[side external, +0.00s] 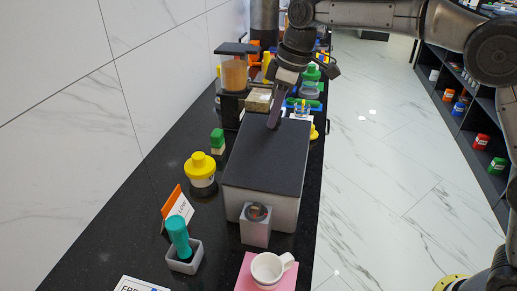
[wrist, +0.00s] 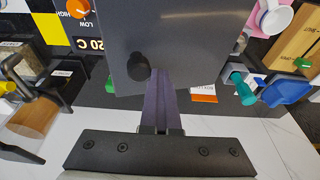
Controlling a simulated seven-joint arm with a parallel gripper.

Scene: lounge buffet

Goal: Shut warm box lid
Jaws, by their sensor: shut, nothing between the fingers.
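The warm box (side external: 262,208) is a pale grey box on the dark counter in the side view. Its dark grey lid (side external: 262,160) lies over the top and looks flat; I cannot tell whether a small gap is left. In the wrist view the lid (wrist: 195,40) fills the upper middle, with a round black knob (wrist: 138,67) near its edge. My gripper (side external: 272,126) is shut and empty, pointing down at the far part of the lid. In the wrist view its fingers (wrist: 160,85) reach the lid's edge beside the knob; contact is unclear.
A yellow-topped jar (side external: 201,172), an orange-and-white card (side external: 177,208) and a teal-handled item (side external: 179,238) stand left of the box. A small grey stand (side external: 256,228) and a white mug (side external: 271,268) are in front. A dispenser (side external: 235,75) and clutter stand behind.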

